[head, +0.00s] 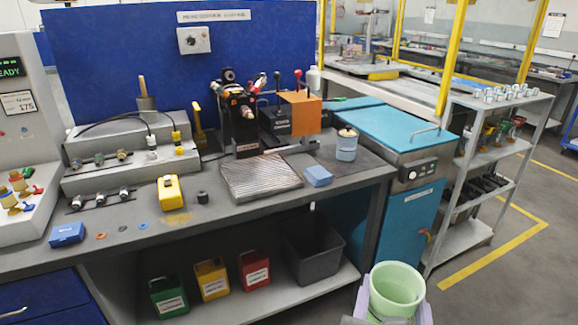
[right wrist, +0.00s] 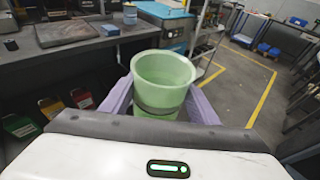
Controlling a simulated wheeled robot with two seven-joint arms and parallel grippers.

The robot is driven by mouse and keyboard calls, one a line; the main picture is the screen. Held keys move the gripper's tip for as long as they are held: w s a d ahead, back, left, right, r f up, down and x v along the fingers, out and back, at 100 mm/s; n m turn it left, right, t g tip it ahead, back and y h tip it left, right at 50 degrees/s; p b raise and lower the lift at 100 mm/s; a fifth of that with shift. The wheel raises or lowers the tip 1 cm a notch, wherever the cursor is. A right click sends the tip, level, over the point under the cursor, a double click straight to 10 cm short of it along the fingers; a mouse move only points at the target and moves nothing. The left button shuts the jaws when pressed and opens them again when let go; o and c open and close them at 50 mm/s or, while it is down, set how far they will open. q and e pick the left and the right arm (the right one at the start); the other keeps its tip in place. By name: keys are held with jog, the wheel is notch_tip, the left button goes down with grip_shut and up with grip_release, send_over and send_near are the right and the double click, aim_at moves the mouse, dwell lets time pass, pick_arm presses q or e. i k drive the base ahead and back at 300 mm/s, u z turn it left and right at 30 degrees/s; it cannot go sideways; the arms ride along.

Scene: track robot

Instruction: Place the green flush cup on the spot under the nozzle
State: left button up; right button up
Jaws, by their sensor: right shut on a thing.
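The green flush cup (head: 397,285) is pale green, open at the top and roughly upright. My right gripper (head: 393,311), with lilac fingers, is shut on it at the bottom right of the head view, in front of the bench. In the right wrist view the cup (right wrist: 163,82) sits between the two fingers (right wrist: 162,108), with a darker band around its lower part. A black device with red-tipped levers (head: 238,115) stands on the bench behind a ribbed silver tray (head: 262,178). I cannot tell for sure which part is the nozzle, nor see a marked spot. My left gripper is out of view.
The grey bench (head: 225,220) holds a yellow block (head: 170,193), a blue block (head: 318,176) and a blue jar (head: 346,148). Below are a dark bin (head: 313,252) and coloured boxes. A teal cabinet (head: 405,205) and a metal shelf (head: 462,240) stand right. Floor is clear at the far right.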

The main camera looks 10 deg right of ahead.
aim_at(255, 168)
jog(key=i, duration=1.45)
jog(key=u, duration=0.5)
